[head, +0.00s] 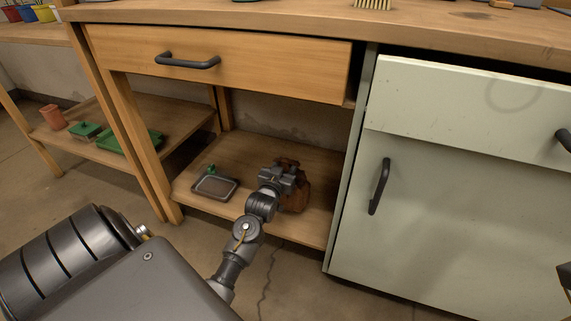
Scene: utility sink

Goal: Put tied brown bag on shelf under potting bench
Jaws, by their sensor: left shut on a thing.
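The brown bag (297,193) is at the lower shelf (247,148) under the potting bench, right of the shelf's middle. My left gripper (284,177) reaches in under the drawer and is shut on the bag. The gripper covers the bag's left and upper part, so the tie is hard to make out. I cannot tell whether the bag's bottom touches the shelf board. My right gripper is not clearly in view.
A grey tray with a green item (214,186) lies on the shelf left of the bag. The wooden drawer (230,60) is above. A pale green cabinet (440,190) bounds the right. Another low shelf at left holds a terracotta pot (52,117) and green trays (128,140).

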